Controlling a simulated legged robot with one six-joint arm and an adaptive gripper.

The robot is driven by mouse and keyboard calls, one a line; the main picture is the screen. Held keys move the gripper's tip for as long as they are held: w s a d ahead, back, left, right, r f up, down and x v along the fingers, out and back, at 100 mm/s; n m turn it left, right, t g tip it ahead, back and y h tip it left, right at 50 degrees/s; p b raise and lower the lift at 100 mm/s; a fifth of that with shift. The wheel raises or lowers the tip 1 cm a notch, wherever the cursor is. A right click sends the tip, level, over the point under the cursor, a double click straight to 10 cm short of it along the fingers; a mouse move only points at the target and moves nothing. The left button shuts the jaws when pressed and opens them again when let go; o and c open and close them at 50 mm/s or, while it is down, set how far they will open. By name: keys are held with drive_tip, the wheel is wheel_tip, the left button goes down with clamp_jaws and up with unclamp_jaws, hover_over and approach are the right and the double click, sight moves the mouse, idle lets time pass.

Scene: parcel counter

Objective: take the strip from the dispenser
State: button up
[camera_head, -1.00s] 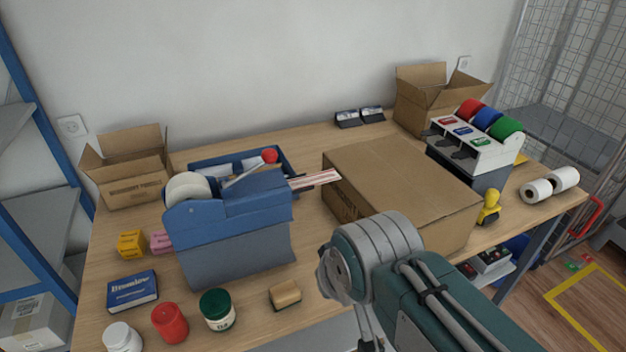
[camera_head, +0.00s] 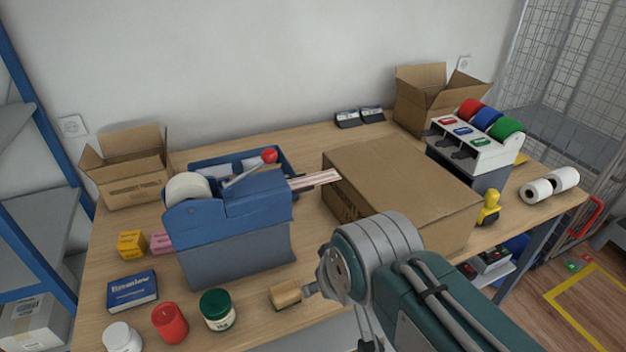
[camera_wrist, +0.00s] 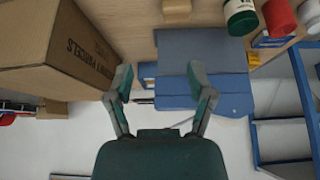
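The dispenser (camera_head: 235,240) is a blue and grey box with a white roll and a red-knobbed lever, standing left of centre on the table. The red-and-white strip (camera_head: 318,179) sticks out of its right side toward the closed cardboard box. In the wrist view, the dispenser (camera_wrist: 200,50) is ahead, and the strip (camera_wrist: 145,101) shows as a thin sliver near the left finger. My gripper (camera_wrist: 162,82) is open, its fingers wide apart with nothing held. In the head view my arm is at the lower right, and its fingers are not clearly seen.
The closed cardboard box (camera_head: 400,185) stands right of the strip. A tan block (camera_head: 286,295), a green-lidded jar (camera_head: 217,310) and a red jar (camera_head: 170,323) stand along the front. A blue tray (camera_head: 285,160) lies behind the dispenser. A three-colour tape unit (camera_head: 475,145) is at right.

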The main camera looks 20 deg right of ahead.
wheel_tip(320, 180, up, 10)
drive_tip(key=r+m+g, duration=0.1)
drive_tip(key=m+g, duration=0.5)
drive_tip(key=m, duration=1.2)
hover_over(322, 177)
drive_tip(key=shift+f, duration=6.2)
drive_tip(key=c, duration=0.5)
drive_tip(key=shift+c, duration=0.2)
